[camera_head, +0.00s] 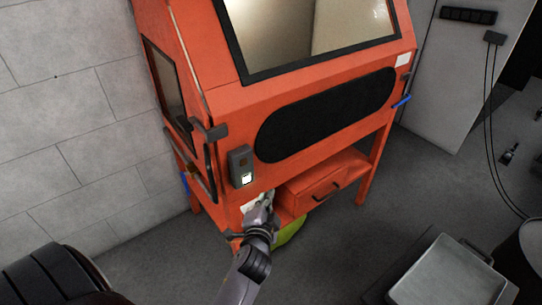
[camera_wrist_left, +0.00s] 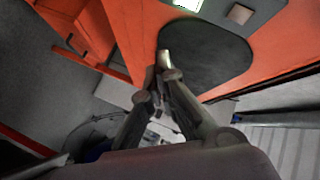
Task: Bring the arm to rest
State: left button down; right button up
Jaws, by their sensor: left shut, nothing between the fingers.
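My left arm comes in from the bottom of the head view, and its left gripper (camera_head: 262,201) is at the lower front of the orange cabinet (camera_head: 232,108). It is below the grey switch box (camera_head: 242,166), which has a bright white patch, and left of the drawer (camera_head: 318,187). In the left wrist view the fingers (camera_wrist_left: 165,62) are together, with nothing seen between them. They overlap a dark rounded shape (camera_wrist_left: 215,60) on the orange surface. I cannot tell whether they touch it. My right gripper is not in view.
A green rounded thing (camera_head: 290,231) shows under the cabinet beside my arm. A metal tray (camera_head: 450,272) stands at the lower right. A grey block wall (camera_head: 70,120) is at the left. The floor (camera_head: 350,240) between cabinet and tray is clear.

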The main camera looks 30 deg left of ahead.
pick_arm(q)
jog(key=s+d+f+g+h, duration=0.2)
jog(key=s+d+f, duration=0.15)
jog(key=f, duration=0.65)
jog(key=s+d+f+g+h, duration=0.1)
jog(key=s+d+f+g, duration=0.2)
jog(key=f, duration=0.8)
jog(key=s+d+f+g+h, duration=0.1)
jog(key=s+d+f+h, duration=0.3)
jog(key=f, duration=0.6)
jog(key=s+a+f+n+g, duration=0.1)
jog(key=s+f, duration=0.4)
jog(key=s, duration=0.5)
jog(key=s+a+f+n+g, duration=0.2)
jog(key=s+f, duration=0.4)
jog(key=s, duration=0.4)
jog(key=s+a+f+n+g+y, duration=0.1)
jog(key=s+f+g, duration=0.2)
jog(key=s+f, duration=0.3)
jog(key=s, duration=0.5)
jog(key=shift+a+g, duration=0.15)
jog(key=shift+g, duration=0.25)
jog(key=shift+f, duration=0.1)
